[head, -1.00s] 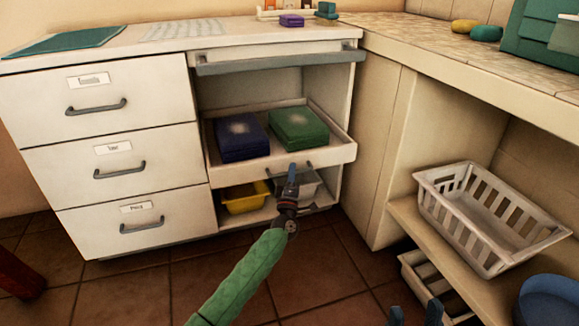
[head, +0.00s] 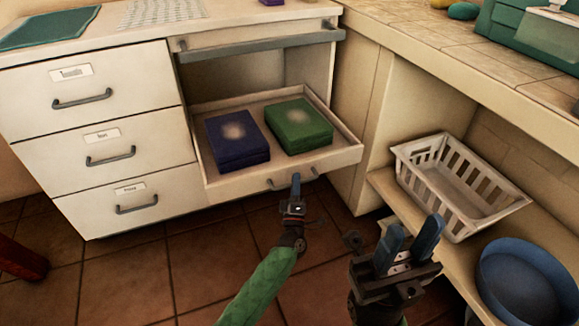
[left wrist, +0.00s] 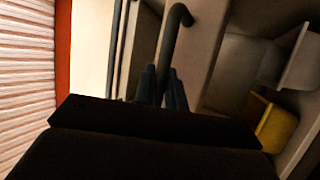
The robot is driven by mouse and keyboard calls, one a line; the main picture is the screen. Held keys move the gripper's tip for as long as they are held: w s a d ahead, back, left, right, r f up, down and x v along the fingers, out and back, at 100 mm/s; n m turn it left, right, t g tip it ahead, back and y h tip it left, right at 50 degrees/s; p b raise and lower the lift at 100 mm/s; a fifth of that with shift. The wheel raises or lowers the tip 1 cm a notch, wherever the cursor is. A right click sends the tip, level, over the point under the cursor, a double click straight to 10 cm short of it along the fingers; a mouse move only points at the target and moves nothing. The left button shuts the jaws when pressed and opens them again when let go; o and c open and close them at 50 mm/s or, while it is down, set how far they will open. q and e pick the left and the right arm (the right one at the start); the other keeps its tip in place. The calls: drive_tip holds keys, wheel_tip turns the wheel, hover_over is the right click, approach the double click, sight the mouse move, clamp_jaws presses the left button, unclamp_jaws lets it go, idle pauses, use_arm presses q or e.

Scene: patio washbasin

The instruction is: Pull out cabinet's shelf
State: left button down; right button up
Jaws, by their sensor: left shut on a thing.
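The cabinet's shelf (head: 224,182) is a cream pull-out tray under the counter, and it stands out past the cabinet front. It carries a dark blue box (head: 237,140) and a green box (head: 299,126). My left gripper (head: 295,182) is shut on the shelf's grey handle (head: 278,183) at the front panel. In the left wrist view the curved handle (left wrist: 178,22) runs down between the fingers (left wrist: 161,88). My right gripper (head: 408,243) is in the lower right of the head view, empty, with its blue fingers apart.
Labelled drawers (head: 105,140) are shut left of the shelf. A white basket (head: 460,185) and a blue basin (head: 530,285) stand on the low ledge at right. A yellow bin (left wrist: 278,128) shows below the shelf in the left wrist view.

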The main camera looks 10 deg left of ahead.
use_arm(q)
drive_tip(key=shift+s+d+p, duration=0.2)
drive_tip(key=shift+s+d, duration=0.25)
drive_tip(key=shift+s, duration=0.2)
drive_tip(key=shift+s+d+p, duration=0.2)
drive_tip(key=shift+s+d, duration=0.2)
drive_tip(key=shift+s, duration=0.2)
drive_tip(key=c, duration=1.7)
unclamp_jaws()
drive_tip(key=shift+p+v, duration=0.6)
drive_tip(key=shift+v, duration=3.3)
